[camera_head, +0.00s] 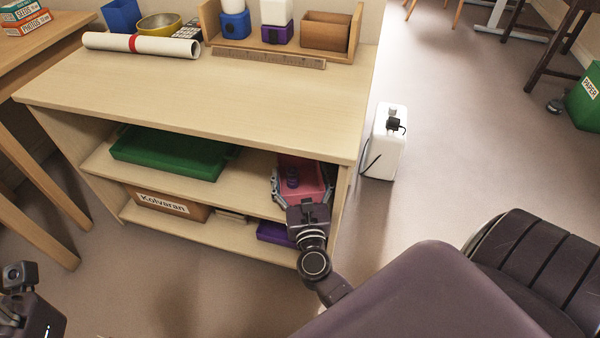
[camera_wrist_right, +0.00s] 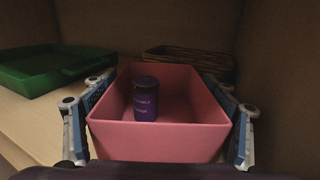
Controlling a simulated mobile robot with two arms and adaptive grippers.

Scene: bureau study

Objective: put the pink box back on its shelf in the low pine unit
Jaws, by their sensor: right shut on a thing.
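The pink box (camera_head: 312,176) is inside the right end of the low pine unit (camera_head: 210,88), at its upper shelf (camera_head: 245,183), partly under the top board. It is open-topped and holds a small dark purple jar (camera_wrist_right: 146,98). My right gripper (camera_head: 302,186) is shut on the pink box. In the right wrist view its fingers lie along both sides of the box (camera_wrist_right: 160,140). I cannot tell whether the box's base touches the shelf. Part of my left arm shows at the lower left; its fingers cannot be made out.
A green tray (camera_head: 172,152) is on the same shelf to the left. A dark woven basket (camera_wrist_right: 185,56) stands behind the pink box. Below are a labelled brown box (camera_head: 165,203) and a purple box (camera_head: 273,234). A white appliance (camera_head: 385,142) stands right of the unit.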

